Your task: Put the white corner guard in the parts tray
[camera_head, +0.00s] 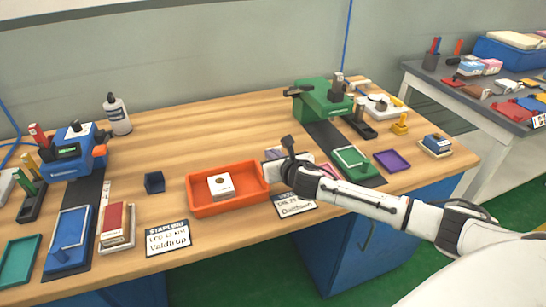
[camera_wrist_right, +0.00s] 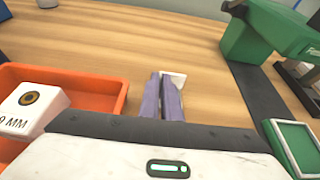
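A small white piece (camera_wrist_right: 177,77), which looks like the corner guard, shows at the fingertips of my right gripper (camera_wrist_right: 163,92) in the right wrist view. The two fingers are close together and appear shut on it; they hide part of it. In the head view my right gripper (camera_head: 276,158) is just beyond the right end of the orange tray (camera_head: 206,206), and its fingertips are hidden. The tray also shows in the right wrist view (camera_wrist_right: 95,82). A white block with a brown ring (camera_head: 220,186) lies in the tray. My left gripper is not in view.
A green machine (camera_head: 322,101) stands behind right on a dark strip, with a green tray (camera_head: 352,162) and purple tray (camera_head: 392,160) nearby. A blue machine (camera_head: 75,150) and dark blue block (camera_head: 154,182) are left. Label cards (camera_head: 167,238) lie in front. The back middle is clear.

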